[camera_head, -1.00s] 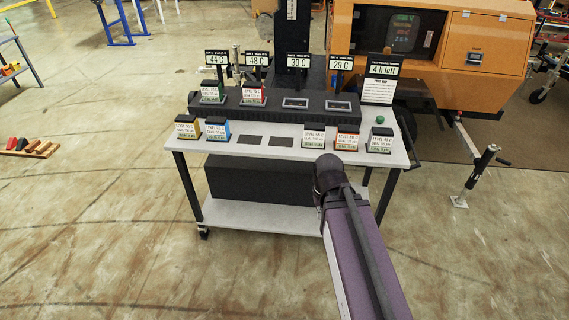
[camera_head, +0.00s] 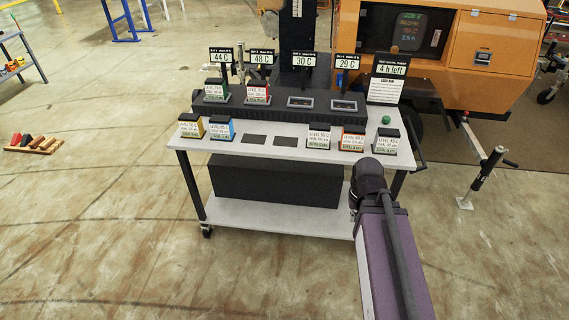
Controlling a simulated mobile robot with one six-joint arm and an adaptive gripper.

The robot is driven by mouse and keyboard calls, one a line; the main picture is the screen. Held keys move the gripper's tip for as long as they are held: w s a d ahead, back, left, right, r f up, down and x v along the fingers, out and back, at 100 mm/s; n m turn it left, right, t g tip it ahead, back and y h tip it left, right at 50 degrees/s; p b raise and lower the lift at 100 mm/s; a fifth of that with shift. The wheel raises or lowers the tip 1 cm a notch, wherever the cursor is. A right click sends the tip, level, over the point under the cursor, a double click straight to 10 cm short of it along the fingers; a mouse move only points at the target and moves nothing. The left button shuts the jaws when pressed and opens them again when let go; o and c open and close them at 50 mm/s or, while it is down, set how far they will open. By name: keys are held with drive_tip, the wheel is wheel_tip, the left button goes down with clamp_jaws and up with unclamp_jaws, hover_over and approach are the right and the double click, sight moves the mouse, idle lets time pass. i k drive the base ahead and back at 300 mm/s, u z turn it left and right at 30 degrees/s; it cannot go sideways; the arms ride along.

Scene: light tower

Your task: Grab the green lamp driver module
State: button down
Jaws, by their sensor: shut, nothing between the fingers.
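The green lamp driver module (camera_head: 215,91) is a small black-topped block with green sides and a white printed label. It sits upright in the leftmost slot of the black rack (camera_head: 270,113) at the back of the cart, below the 44 C sign (camera_head: 221,55). A red module (camera_head: 257,93) stands just right of it, below the 48 C sign. My arm reaches forward from the bottom right to the cart's front right side. My gripper is hidden beyond the arm's black joint and does not show.
The white-topped cart (camera_head: 180,145) holds a front row with a yellow module (camera_head: 191,126), a blue module (camera_head: 221,129) and others at right. Two rack slots (camera_head: 300,102) and two dark front pads (camera_head: 255,139) are empty. Signs stand behind. An orange machine (camera_head: 497,40) is behind right.

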sight(215, 88)
drive_tip(key=u, duration=0.05)
drive_tip(key=i, duration=1)
